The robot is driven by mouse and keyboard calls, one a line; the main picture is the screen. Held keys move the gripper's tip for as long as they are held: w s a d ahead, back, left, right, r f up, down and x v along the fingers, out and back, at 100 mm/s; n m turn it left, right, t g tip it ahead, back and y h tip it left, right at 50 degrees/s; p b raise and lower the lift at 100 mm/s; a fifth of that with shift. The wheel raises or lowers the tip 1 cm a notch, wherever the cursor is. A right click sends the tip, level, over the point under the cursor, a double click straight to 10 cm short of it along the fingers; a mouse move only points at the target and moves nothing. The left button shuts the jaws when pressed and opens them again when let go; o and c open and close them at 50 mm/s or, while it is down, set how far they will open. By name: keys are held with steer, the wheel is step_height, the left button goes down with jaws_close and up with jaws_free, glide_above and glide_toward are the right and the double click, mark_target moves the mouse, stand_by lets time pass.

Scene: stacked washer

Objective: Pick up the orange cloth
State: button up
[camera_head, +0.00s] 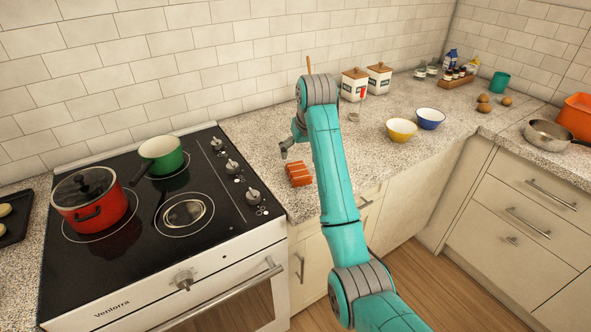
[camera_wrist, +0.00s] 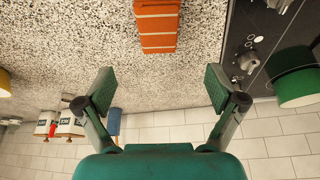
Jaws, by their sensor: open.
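The orange cloth (camera_head: 299,174) lies folded on the speckled counter, just right of the stove. It has pale stripes. In the wrist view the cloth (camera_wrist: 157,25) is at the top edge and partly cut off. My gripper (camera_head: 286,154) is above the counter, near the cloth's back edge. In the wrist view my gripper (camera_wrist: 160,83) is open, with its two fingers wide apart and only counter and wall between them. The cloth is beyond the fingertips in that view, apart from them.
The black stove (camera_head: 190,215) is left of the cloth, with a red pot (camera_head: 92,203) and a green pan (camera_head: 161,155). White canisters (camera_head: 354,84), a yellow bowl (camera_head: 401,130) and a blue bowl (camera_head: 430,118) stand to the right. The tiled wall (camera_head: 230,40) runs behind.

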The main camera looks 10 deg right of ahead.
glide_above(299, 171)
steer(key=s, duration=0.1)
steer(key=f, duration=0.4)
steer(key=shift+s+a+f, duration=0.1)
steer(key=shift+s, duration=0.1)
steer(key=shift+s+x, duration=0.15)
steer(key=shift+x, duration=1.2)
steer(key=shift+s+x, duration=0.15)
steer(key=shift+x, duration=1.25)
steer(key=shift+f, duration=0.1)
steer(key=c, duration=1.1)
